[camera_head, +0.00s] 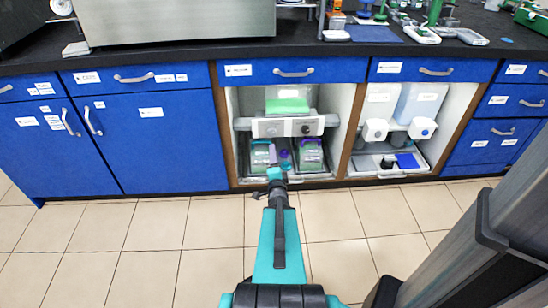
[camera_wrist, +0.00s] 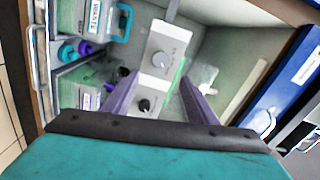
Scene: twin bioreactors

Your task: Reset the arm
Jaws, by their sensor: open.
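My teal arm reaches forward in the head view, low over the floor, toward an open cabinet bay. My gripper (camera_head: 276,172) is at its far end, in front of the lower part of that bay; its fingers are hard to make out there. In the wrist view, the two purple fingers of my gripper (camera_wrist: 158,77) stand well apart, open and with nothing held between them. Beyond them is a white control panel (camera_wrist: 165,45) with round knobs. The panel (camera_head: 288,127) also shows in the head view, above my gripper.
Clear containers with purple and teal caps (camera_wrist: 67,52) stand left of my fingers in the wrist view. Blue cabinets (camera_head: 160,150) flank the open bays, and a black worktop (camera_head: 190,52) runs above. A second open bay holds white dispensers (camera_head: 376,129). Tiled floor (camera_head: 150,235) is clear in front.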

